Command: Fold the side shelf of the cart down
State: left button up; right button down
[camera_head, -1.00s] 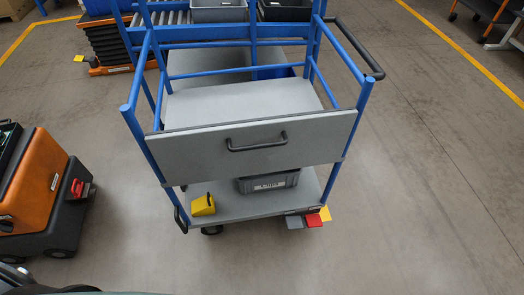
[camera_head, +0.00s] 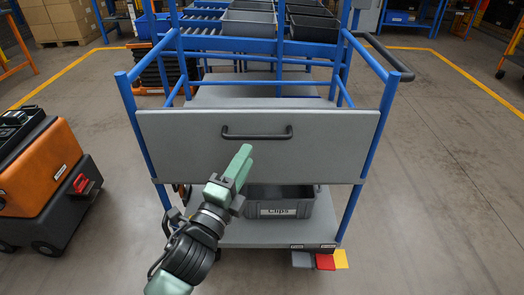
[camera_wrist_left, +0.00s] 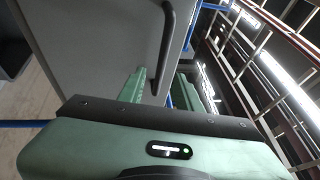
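The blue-framed cart (camera_head: 362,165) stands before me. Its grey side shelf (camera_head: 330,148) is a flat panel standing roughly upright across the near side. A dark bar handle (camera_head: 258,136) is on its face, also seen in the left wrist view (camera_wrist_left: 166,50). My left gripper (camera_head: 241,160) points up at the panel, just below the handle. In the left wrist view its green fingers (camera_wrist_left: 160,90) are apart, with the handle's lower end near the gap. I cannot tell whether they touch it; nothing is gripped. My right gripper is not in view.
A grey bin (camera_head: 280,203) labelled Clips sits on the cart's lower deck (camera_head: 260,234). Grey, red and yellow pedals (camera_head: 325,261) stick out low at the right. An orange and black machine (camera_head: 45,180) stands at the left. The floor at the right is clear.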

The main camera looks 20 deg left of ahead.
aim_at(257, 138)
pick_arm(q)
jog(key=x, duration=0.7)
jog(key=shift+w+r, duration=0.2)
jog(key=shift+w, duration=0.15)
grip_shut()
dwell(1.1)
